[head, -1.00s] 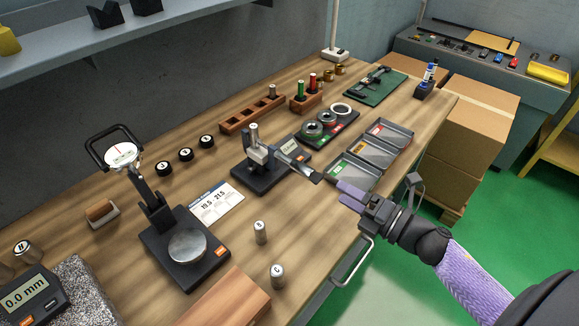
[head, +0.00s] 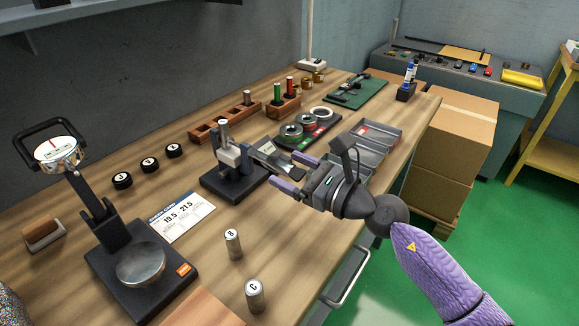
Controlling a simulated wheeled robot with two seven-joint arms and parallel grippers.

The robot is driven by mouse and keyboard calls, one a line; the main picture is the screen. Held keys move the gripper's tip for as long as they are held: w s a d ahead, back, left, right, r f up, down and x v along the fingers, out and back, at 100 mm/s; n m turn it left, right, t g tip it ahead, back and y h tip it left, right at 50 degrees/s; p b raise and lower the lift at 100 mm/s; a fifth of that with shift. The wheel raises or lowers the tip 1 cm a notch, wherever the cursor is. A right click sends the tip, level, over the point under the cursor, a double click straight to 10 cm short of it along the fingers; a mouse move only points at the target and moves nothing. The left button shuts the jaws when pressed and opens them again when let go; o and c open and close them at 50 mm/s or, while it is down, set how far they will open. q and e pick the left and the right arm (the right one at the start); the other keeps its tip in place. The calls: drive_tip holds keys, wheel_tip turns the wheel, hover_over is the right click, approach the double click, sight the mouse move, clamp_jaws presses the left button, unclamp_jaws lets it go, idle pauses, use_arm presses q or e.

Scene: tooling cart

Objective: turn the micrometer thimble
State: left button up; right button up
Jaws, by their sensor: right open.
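The micrometer (head: 232,158) sits clamped in a dark stand (head: 222,190) in the middle of the bench. Its grey frame stands upright, and its dark barrel and thimble side (head: 272,160) points right, towards my right gripper. My right gripper (head: 292,173) has two purple-tipped fingers held apart. They point left at the thimble end, one finger farther back and one nearer the front. I cannot tell whether they touch the thimble or are around it. Nothing is seen held. My left gripper is out of view.
Cylinders B (head: 233,243) and C (head: 255,294) stand in front of the micrometer. Ring gauges (head: 291,133) and grey trays (head: 378,138) lie behind my right gripper.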

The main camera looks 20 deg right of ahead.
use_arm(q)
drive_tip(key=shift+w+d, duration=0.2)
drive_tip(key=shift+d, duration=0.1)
use_arm(e)
drive_tip(key=shift+w+a, duration=0.35)
drive_tip(key=shift+w, duration=0.05)
clamp_jaws()
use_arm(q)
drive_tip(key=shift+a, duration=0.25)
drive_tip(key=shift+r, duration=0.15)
